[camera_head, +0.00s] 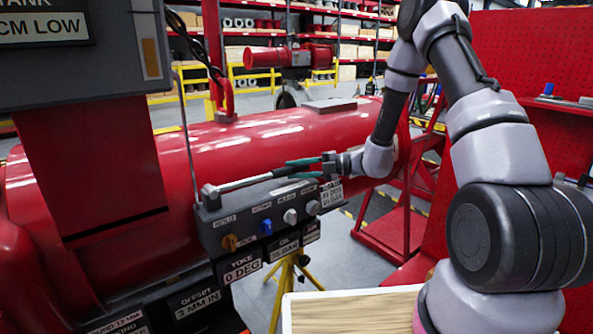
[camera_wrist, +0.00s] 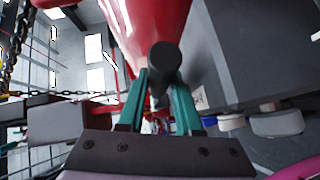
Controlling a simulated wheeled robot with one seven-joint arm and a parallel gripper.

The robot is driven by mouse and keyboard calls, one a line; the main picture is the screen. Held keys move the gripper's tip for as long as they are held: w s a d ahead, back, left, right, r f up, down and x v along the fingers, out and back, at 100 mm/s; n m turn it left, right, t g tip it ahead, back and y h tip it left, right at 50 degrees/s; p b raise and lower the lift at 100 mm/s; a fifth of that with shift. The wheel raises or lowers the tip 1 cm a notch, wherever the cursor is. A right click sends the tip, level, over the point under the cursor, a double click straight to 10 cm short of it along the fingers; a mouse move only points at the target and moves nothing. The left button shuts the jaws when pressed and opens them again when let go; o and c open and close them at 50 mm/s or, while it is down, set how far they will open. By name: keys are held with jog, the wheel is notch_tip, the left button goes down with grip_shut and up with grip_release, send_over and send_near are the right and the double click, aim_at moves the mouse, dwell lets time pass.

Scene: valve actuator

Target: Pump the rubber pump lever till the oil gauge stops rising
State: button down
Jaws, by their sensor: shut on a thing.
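The pump lever (camera_head: 243,184) is a pale bar running from a pivot at the left end of the grey control box (camera_head: 215,236) up and right to my gripper. My gripper (camera_head: 291,170) has green fingers and is shut on the lever's dark grip. In the wrist view the grip's round black end (camera_wrist: 164,57) shows between the green fingers (camera_wrist: 162,88). A grey panel reading "TANK" and "CM LOW" (camera_head: 45,29) is at the upper left, with a pale vertical strip (camera_head: 150,58) on its side. I cannot tell an oil level from it.
The box front has an orange knob (camera_head: 229,242), a blue knob (camera_head: 266,227) and two pale knobs. Signs below read "YOKE 0 DEG" (camera_head: 243,266) and "OFFSET 3 MM IN" (camera_head: 195,302). A large red cylinder (camera_head: 270,140) lies behind the lever. A light tabletop (camera_head: 350,312) is at the bottom.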

jog(key=shift+r, duration=0.1)
jog(key=shift+r, duration=0.35)
notch_tip(320, 180, up, 11)
jog(key=s+a+n+h, duration=0.1)
jog(key=a+n+h, duration=0.1)
jog(key=h, duration=0.2)
jog(key=shift+s+n+t, duration=0.2)
jog(key=shift+n+t, duration=0.2)
jog(key=c, duration=0.9)
grip_release()
jog(key=shift+o, duration=0.2)
